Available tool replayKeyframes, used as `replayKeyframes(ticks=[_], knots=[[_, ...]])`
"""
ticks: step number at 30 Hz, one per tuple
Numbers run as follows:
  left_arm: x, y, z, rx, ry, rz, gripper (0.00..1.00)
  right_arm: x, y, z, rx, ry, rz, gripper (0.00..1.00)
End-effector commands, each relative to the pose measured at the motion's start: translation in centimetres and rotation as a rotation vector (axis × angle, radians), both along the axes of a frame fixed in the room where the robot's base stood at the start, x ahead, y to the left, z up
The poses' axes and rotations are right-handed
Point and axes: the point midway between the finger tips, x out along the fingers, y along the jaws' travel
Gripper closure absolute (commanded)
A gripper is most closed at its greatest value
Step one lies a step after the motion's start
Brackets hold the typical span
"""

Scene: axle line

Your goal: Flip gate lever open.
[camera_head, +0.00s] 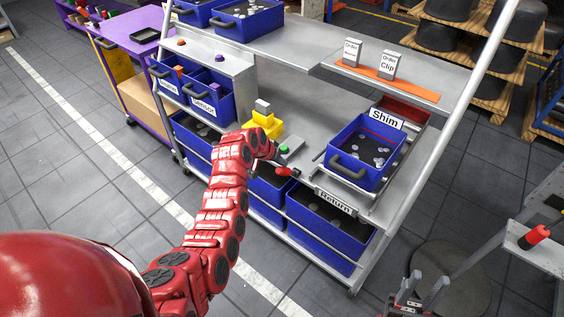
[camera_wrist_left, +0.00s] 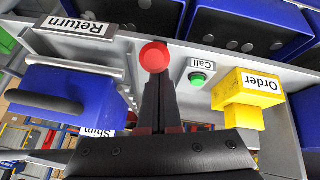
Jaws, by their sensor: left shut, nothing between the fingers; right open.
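A round red knob (camera_head: 284,171), which looks like the lever's end, sits at the rack's front edge between the green button and the Return label. It also shows in the left wrist view (camera_wrist_left: 154,56), at the tips of my left gripper. My left gripper (camera_wrist_left: 160,85) is shut and empty, its fingers pointing at the knob. I cannot tell whether they touch it. In the head view my left gripper (camera_head: 272,160) is partly hidden by its wrist. The lever's shaft is mostly hidden. My right gripper (camera_head: 427,284) is open, low at the right, away from the rack.
Beside the knob are a green call button (camera_wrist_left: 197,79) and a yellow Order block (camera_wrist_left: 245,93). A blue Shim bin (camera_head: 366,148) stands on the rack's right side, above the blue Return bin (camera_head: 330,222). A red cylinder (camera_head: 535,237) sits on a grey frame at right.

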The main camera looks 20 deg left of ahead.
Motion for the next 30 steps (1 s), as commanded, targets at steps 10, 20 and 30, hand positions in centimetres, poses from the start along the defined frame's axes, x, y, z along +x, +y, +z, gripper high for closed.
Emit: replayKeyframes(ticks=[10,20,30], knots=[[-1.4,0.6,-1.8,-0.041,-0.112,0.005,1.00,0.0,0.0,-3.1,0.000,0.000,0.000,0.59],[-3.6,1.4,-5.2,-0.116,-0.311,0.004,1.00,0.0,0.0,-10.5,0.000,0.000,0.000,0.59],[-5.1,2.0,-7.4,-0.198,-0.545,0.004,1.00,0.0,0.0,-17.9,0.000,0.000,0.000,0.59]])
